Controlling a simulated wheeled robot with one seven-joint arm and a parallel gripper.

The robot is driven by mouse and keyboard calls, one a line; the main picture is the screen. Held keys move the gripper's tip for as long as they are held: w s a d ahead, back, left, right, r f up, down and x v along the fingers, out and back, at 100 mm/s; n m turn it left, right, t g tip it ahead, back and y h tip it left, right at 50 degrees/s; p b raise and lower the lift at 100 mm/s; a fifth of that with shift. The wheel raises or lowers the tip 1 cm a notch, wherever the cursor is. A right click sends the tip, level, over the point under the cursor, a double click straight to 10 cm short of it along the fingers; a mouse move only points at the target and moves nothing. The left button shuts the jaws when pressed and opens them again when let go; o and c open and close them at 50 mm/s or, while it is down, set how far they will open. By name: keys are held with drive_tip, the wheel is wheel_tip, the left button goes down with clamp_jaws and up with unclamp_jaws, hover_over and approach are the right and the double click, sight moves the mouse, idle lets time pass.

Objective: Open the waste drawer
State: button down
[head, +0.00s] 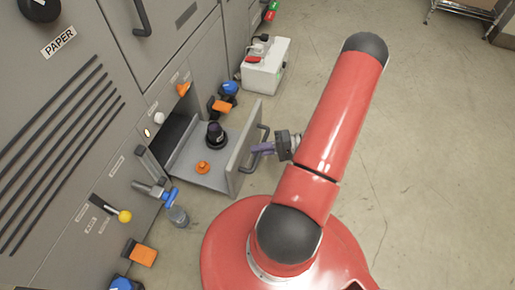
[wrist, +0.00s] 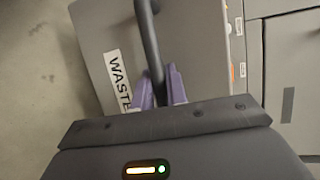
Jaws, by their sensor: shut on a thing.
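The waste drawer (head: 245,150) is pulled out of the grey machine near the floor, with its inside in view in the head view. In the wrist view its grey front carries a label reading WASTE (wrist: 119,80). A dark bar handle (wrist: 149,40) stands on that front. My gripper (wrist: 160,88) has purple fingers on either side of the handle and is shut on it. In the head view my gripper (head: 264,148) meets the handle at the drawer's outer face. A dark bottle-like object (head: 215,134) and an orange piece (head: 203,168) are in the drawer.
A white box (head: 265,68) with items on top stands on the floor beyond the drawer.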

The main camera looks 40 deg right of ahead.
drive_tip(key=c, duration=1.4)
unclamp_jaws()
drive_tip(key=v, duration=0.7)
drive_tip(key=shift+s+d+p, duration=0.15)
drive_tip(key=shift+d+p, duration=0.15)
drive_tip(key=shift+d, duration=0.05)
drive_tip(key=shift+r, duration=0.1)
